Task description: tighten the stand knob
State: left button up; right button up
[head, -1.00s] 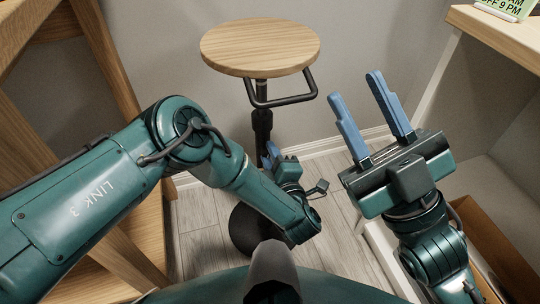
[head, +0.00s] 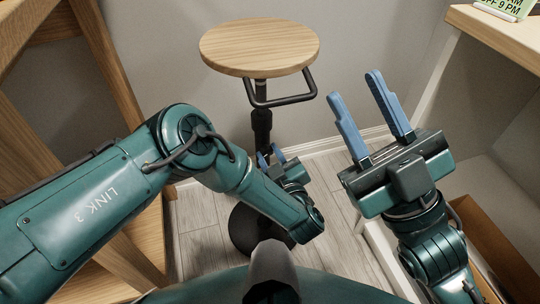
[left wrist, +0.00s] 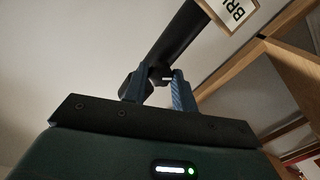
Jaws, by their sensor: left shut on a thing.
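The stand has a round wooden top (head: 260,46), a dark bent handle (head: 280,101), a black post (head: 262,125) and a round dark base (head: 246,232). In the head view my left gripper (head: 270,155) is low beside the post, and my forearm and wrist partly hide the post and base. In the left wrist view my left gripper's blue fingers (left wrist: 160,80) are closed on the small dark stand knob (left wrist: 157,74), at the side of the black post (left wrist: 180,40). My right gripper (head: 358,96) is open and empty, raised to the right of the stand.
A wooden frame (head: 108,70) stands at the left. A wood-topped shelf (head: 500,32) with a green card (head: 505,8) is at the upper right. A brown box (head: 490,245) lies low at the right. Bare floor (head: 335,210) shows right of the base.

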pick_arm(q)
jog(key=shift+m, duration=0.4)
jog(key=o, duration=1)
